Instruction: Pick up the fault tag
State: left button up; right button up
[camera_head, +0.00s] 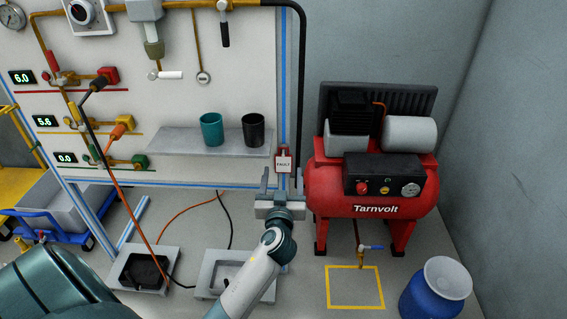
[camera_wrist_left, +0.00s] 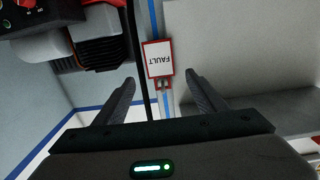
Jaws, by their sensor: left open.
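The fault tag (camera_head: 284,163) is a small white card with a red border and the word FAULT. It hangs on the right upright of the panel frame, beside the shelf's right end. In the left wrist view the tag (camera_wrist_left: 158,58) appears upside down, beyond and between my fingertips. My left gripper (camera_head: 281,180) is open just below the tag in the head view. Its two fingers (camera_wrist_left: 161,82) are spread with nothing between them. I cannot tell whether either finger touches the tag. My right gripper is not in view.
A shelf (camera_head: 175,142) with a teal cup (camera_head: 211,129) and a black cup (camera_head: 253,129) is left of the tag. A red compressor (camera_head: 372,190) stands close on the right. A black hose (camera_head: 301,90) runs down beside the upright. Grey trays (camera_head: 205,282) lie on the floor below.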

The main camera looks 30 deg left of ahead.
aim_at(283, 159)
pick_arm(q)
jog(key=shift+r+p+x, duration=0.2)
jog(key=shift+p+x, duration=0.2)
jog(key=shift+x, duration=2.15)
jog(key=shift+a, duration=0.1)
jog(key=shift+s, duration=0.1)
jog(key=c, duration=1.1)
